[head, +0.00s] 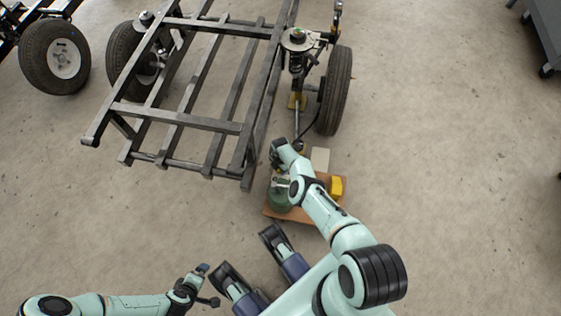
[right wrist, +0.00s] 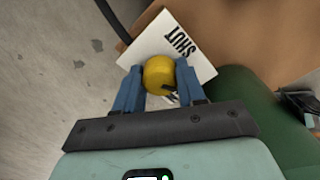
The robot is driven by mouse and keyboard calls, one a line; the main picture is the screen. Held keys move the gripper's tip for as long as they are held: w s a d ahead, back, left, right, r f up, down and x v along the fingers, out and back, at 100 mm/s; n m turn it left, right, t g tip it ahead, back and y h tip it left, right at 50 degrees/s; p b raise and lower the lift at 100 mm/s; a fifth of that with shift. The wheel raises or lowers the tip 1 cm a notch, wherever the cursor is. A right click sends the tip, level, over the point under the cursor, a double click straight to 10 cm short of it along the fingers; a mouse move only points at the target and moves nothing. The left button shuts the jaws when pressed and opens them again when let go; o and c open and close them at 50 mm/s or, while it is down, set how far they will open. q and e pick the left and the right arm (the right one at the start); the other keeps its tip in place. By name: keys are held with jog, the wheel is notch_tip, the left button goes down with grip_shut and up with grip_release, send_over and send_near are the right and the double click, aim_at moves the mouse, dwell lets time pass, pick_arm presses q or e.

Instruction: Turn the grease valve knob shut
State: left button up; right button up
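The yellow valve knob (right wrist: 158,75) is in the right wrist view, in front of a white card (right wrist: 172,42) printed "SHUT", which appears upside down. My right gripper (right wrist: 159,72) has its blue fingers on either side of the knob and looks closed on it. In the head view my right arm reaches over a green container (head: 279,199) on an orange-brown board (head: 290,214); the knob and right fingertips cannot be made out there. The container's green side (right wrist: 250,105) also shows in the wrist view. My left gripper (head: 209,285) is open and empty, low over the floor.
A yellow block-like thing (head: 336,187) and a pale box (head: 320,158) are on the board's right and far side. A dark metal frame (head: 180,122) with a spring and wheel (head: 335,92) stands beyond.

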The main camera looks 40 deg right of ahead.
pick_arm(q)
jog(key=shift+s+f, duration=0.1)
pick_arm(e)
jog(key=shift+s+d+f, duration=0.1)
jog(key=shift+s+d+n, duration=0.1)
jog(key=shift+n, duration=0.3)
pick_arm(q)
jog(key=shift+s+f, duration=0.4)
pick_arm(e)
jog(key=shift+n, duration=0.4)
jog(key=o, duration=1.1)
jog(key=shift+c, duration=0.2)
jog(key=shift+w, duration=0.2)
pick_arm(q)
jog(key=shift+r, duration=0.1)
pick_arm(e)
jog(key=shift+a, duration=0.2)
